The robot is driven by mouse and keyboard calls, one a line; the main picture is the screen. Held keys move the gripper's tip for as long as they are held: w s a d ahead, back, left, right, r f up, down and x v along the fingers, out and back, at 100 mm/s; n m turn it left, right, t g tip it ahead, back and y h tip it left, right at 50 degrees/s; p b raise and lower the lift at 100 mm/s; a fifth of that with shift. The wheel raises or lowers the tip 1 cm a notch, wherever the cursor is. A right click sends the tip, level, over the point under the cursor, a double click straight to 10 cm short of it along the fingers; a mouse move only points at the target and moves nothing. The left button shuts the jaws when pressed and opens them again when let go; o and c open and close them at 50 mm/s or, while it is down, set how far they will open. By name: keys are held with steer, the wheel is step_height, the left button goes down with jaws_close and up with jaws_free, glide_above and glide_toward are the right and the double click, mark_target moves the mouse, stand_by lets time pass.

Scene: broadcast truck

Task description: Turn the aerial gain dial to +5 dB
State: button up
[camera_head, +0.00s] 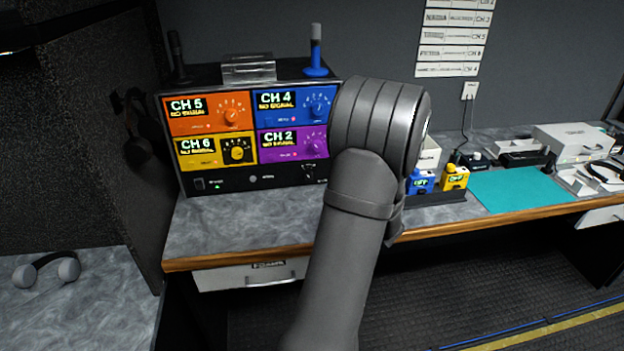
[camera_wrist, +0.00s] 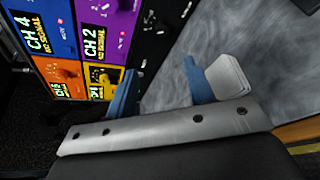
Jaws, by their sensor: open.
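A rack receiver (camera_head: 232,183) stands on the desk, with orange CH 5, blue CH 4, yellow CH 6 and purple CH 2 panels, each with a round knob. A small dark dial (camera_head: 308,171) sits at the right of its black lower strip; it may be the aerial gain dial, but its markings are too small to read. In the wrist view the strip (camera_wrist: 149,50) runs beside the CH 2 panel. My gripper (camera_wrist: 163,88) is open and empty, its blue-grey fingers apart and pointing toward the receiver. In the head view my arm hides the gripper.
Blue and yellow packs (camera_head: 454,177) stand in a dark holder right of my arm. A teal mat (camera_head: 525,187) lies further right. The desk (camera_head: 240,225) before the receiver is clear.

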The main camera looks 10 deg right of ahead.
mark_target(310, 177)
steer(key=shift+d+f+n, duration=0.1)
steer(key=shift+f+n, duration=0.1)
steer(key=shift+n, duration=0.4)
steer(key=shift+w+f, duration=0.1)
steer(key=shift+w, duration=0.2)
steer(key=x, duration=1.6)
steer(key=shift+w+a+f, duration=0.15)
steer(key=shift+w+a, duration=0.05)
steer(key=shift+a, duration=0.05)
steer(key=c, duration=1)
